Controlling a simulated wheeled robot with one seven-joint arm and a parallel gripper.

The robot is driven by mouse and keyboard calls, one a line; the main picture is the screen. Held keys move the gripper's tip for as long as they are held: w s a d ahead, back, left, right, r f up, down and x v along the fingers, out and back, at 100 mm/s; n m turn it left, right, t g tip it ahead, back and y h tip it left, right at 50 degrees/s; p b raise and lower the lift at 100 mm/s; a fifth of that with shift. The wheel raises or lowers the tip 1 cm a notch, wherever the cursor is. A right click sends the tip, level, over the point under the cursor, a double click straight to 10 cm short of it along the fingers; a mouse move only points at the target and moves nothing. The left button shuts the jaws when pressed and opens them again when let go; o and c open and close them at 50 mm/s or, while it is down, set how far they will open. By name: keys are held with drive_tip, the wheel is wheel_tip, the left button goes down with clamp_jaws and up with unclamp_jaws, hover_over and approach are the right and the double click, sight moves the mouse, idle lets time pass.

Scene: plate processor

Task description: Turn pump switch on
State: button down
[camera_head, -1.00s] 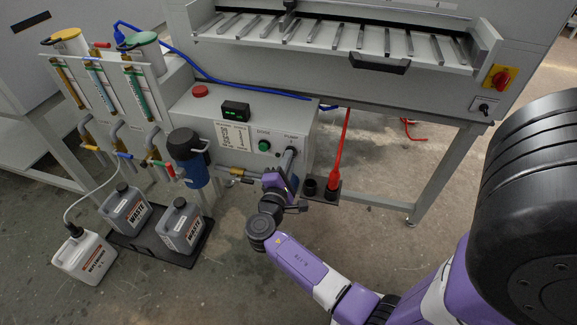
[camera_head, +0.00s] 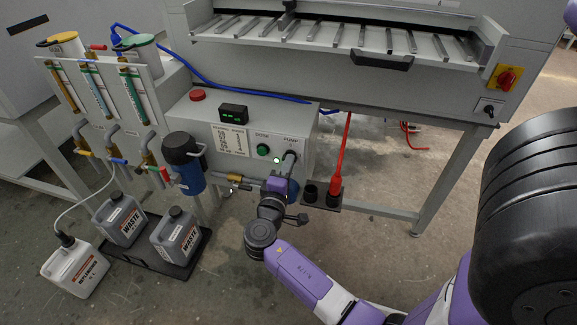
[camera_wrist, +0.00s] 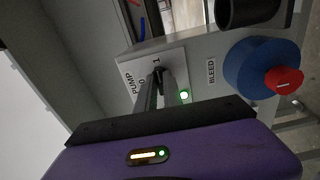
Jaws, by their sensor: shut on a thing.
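The pump switch (camera_wrist: 158,73) is a small dark knob on a white plate marked PUMP, 0 and 1 in the wrist view. My gripper's fingers (camera_wrist: 160,88) are shut on it and hide most of it. The knob appears to point toward the 1. In the head view, my gripper (camera_head: 290,160) reaches the right end of the grey control box (camera_head: 200,117), under the PUMP label. The lit lamp shows there too (camera_head: 277,160).
A green button (camera_head: 263,150), a green display (camera_head: 233,114) and a red button (camera_head: 197,96) are on the box. A blue filter (camera_head: 190,180) stands left. Waste canisters (camera_head: 122,218) sit on a floor tray.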

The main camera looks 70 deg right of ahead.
drive_tip(key=c, duration=1.5)
unclamp_jaws()
drive_tip(key=shift+s+a+p, duration=0.15)
drive_tip(key=shift+a+p, duration=0.1)
drive_tip(key=shift+a, duration=1.75)
drive_tip(key=shift+s+a+p, duration=0.15)
drive_tip(key=shift+a+p, duration=0.1)
drive_tip(key=shift+a, duration=1.7)
